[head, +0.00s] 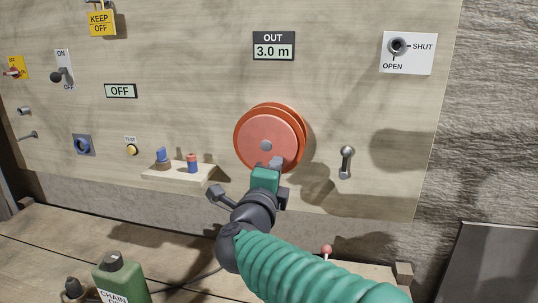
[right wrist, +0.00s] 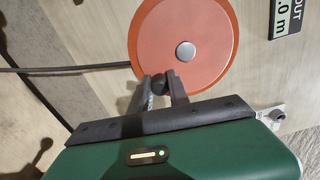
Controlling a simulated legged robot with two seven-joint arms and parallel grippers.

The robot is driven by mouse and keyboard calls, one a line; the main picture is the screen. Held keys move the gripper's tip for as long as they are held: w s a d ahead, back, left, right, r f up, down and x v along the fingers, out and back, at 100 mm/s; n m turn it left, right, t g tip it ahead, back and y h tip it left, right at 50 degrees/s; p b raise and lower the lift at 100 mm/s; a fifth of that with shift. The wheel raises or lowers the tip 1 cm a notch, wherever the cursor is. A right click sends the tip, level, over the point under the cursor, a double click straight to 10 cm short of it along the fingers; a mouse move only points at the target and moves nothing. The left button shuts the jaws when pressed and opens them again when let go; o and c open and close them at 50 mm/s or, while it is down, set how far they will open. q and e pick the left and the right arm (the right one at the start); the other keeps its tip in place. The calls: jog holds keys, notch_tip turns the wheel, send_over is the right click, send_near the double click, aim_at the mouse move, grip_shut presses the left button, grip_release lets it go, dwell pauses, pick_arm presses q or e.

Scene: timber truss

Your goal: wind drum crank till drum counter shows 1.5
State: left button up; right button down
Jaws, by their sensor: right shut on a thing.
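The orange-red drum (head: 267,133) is mounted on the wooden panel, with a grey hub at its centre; it also shows in the right wrist view (right wrist: 205,25). The counter (head: 273,50) above it reads OUT 3.0 m. My right gripper (head: 272,165) is at the drum's lower edge. In the right wrist view, my right gripper (right wrist: 160,88) is shut on a dark crank knob (right wrist: 158,81) at the drum's rim. My left gripper is not in view.
A lever (head: 346,161) sits right of the drum, and a small shelf (head: 178,173) with two small objects sits left. A SHUT/OPEN plate (head: 422,57) is at upper right. A green bottle (head: 122,277) stands front left. A dark cable (right wrist: 65,69) runs left from the drum.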

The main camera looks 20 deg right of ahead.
jog(key=shift+a, duration=0.1)
jog(key=shift+w+a+f+m+b, duration=0.25)
jog(key=shift+f+m+b, duration=0.1)
jog(key=shift+m+b, duration=0.55)
jog(key=m+b, duration=0.1)
jog(key=w+a+m+b, duration=0.1)
jog(key=m+b, duration=0.1)
jog(key=shift+a, duration=0.1)
jog(key=m+b, duration=0.1)
jog(key=a+m+b, duration=0.1)
jog(key=m, duration=0.1)
jog(key=w+m+b, duration=0.1)
jog(key=m, duration=0.1)
jog(key=shift+w+a+r+b, duration=0.1)
jog(key=shift+a+r+b, duration=0.1)
jog(key=shift+a+b, duration=0.2)
